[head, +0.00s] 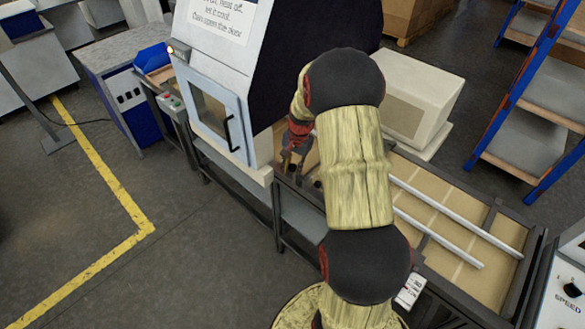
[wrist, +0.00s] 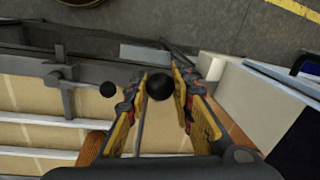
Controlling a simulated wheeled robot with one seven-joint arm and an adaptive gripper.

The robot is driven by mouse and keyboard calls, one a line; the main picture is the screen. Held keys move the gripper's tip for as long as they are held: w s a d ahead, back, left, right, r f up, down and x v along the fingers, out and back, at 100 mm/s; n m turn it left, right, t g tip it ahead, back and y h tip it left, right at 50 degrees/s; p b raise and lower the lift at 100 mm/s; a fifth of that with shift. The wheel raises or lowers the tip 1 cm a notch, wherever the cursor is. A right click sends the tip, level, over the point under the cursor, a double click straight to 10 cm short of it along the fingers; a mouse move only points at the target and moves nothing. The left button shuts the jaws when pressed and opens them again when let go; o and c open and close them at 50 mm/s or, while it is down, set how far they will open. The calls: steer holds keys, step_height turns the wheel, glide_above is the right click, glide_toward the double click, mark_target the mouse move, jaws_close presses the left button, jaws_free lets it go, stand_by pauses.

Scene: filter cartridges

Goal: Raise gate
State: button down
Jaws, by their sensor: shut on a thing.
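My gripper (wrist: 158,80) points down at the near end of the conveyor in the wrist view. Its two yellow and dark fingers are closed around a round black knob (wrist: 160,89). In the head view my gripper (head: 291,163) is low beside the machine, partly hidden by my arm.
A white machine with a closed windowed door (head: 213,112) stands left of my gripper. The conveyor (head: 470,235) with white rails runs to the right. A beige box (head: 415,97) stands behind it. A blue-posted shelf (head: 540,100) is at right.

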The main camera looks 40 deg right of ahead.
steer(key=shift+a+f, duration=0.2)
steer(key=shift+a, duration=0.15)
stand_by(0.3)
steer(key=a+f+h+b, duration=0.3)
steer(key=a+f+b, duration=0.3)
steer(key=f+b, duration=0.3)
steer(key=shift+s+f+b, duration=0.15)
steer(key=shift+s+b, duration=0.1)
steer(key=shift+b, duration=0.45)
stand_by(0.4)
steer(key=f+h+b, duration=0.1)
steer(key=b, duration=0.3)
steer(key=shift+f+h, duration=0.15)
steer(key=shift+h, duration=0.15)
steer(key=shift+f+b, duration=0.15)
steer(key=shift+b, duration=0.5)
stand_by(0.9)
steer(key=c, duration=1.5)
jaws_free()
steer(key=shift+c, duration=0.2)
